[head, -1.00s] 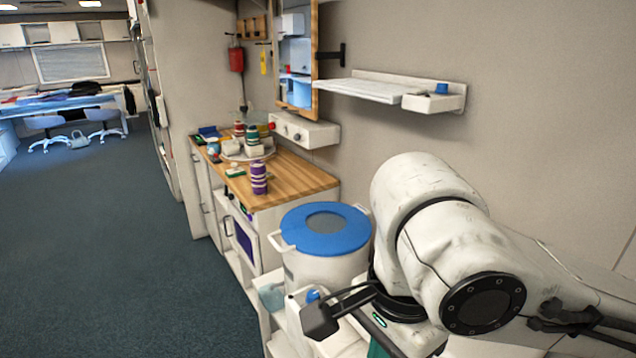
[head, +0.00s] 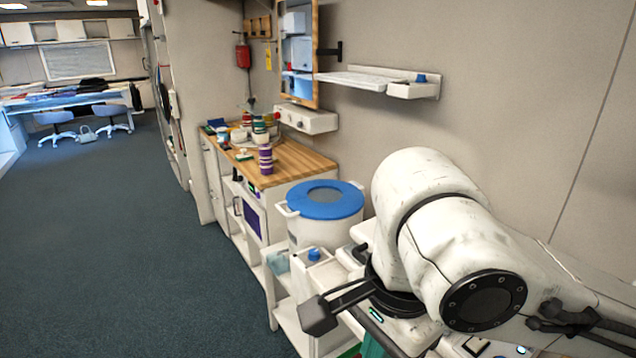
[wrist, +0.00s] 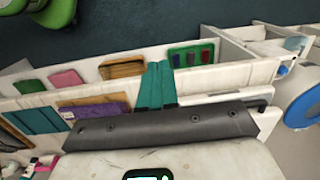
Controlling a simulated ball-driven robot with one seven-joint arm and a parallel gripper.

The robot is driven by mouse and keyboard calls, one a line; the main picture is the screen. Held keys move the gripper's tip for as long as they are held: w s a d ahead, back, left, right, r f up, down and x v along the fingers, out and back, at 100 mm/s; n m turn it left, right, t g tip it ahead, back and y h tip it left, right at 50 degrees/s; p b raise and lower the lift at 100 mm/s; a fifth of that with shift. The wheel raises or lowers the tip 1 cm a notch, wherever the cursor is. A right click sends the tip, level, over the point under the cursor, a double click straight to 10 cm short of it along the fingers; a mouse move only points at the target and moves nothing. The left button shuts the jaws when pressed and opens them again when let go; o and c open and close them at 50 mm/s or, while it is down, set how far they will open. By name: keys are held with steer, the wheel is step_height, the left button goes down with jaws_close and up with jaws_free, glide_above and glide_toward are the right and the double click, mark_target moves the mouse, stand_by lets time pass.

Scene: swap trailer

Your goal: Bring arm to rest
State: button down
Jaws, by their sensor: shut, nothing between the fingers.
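My arm (head: 430,230) fills the lower right of the head view, white and scuffed, folded with its elbow bent. In the wrist view my gripper (wrist: 160,68) shows as two teal fingers side by side, shut and empty, reaching out from a dark grey body. The fingers appear over the edge of a white shelf unit (wrist: 105,62); whether they touch it I cannot tell. The gripper cannot be made out for certain in the head view.
A white pot with a blue lid (head: 324,198) stands beside my arm. Beyond is a wooden counter (head: 300,160) with purple stacked cups (head: 266,158) and jars. A wall shelf (head: 365,82) is above. Open dark floor (head: 130,230) lies left. Coloured trays (wrist: 122,68) line the shelf unit.

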steer(key=w+a+f+n+t+y, duration=0.1)
steer(key=w+a+n+t+y, duration=0.2)
steer(key=w+a+n+y, duration=0.3)
steer(key=s+d+f+t, duration=0.15)
steer(key=d+f, duration=0.25)
steer(key=f, duration=0.4)
steer(key=s+d+f, duration=0.3)
steer(key=d+f, duration=0.2)
steer(key=f, duration=0.2)
steer(key=s+d+f+n+g+h, duration=0.2)
steer(key=s+d+f+h, duration=0.1)
steer(key=s+d+f, duration=0.5)
steer(key=s+d+f+n+g+h, duration=0.1)
steer(key=s+d+f+h, duration=0.3)
steer(key=s+d+f, duration=0.4)
steer(key=s+d+n, duration=0.1)
steer(key=s, duration=0.4)
steer(key=shift+s+d+g, duration=0.3)
steer(key=shift+g, duration=0.05)
steer(key=shift+a, duration=0.15)
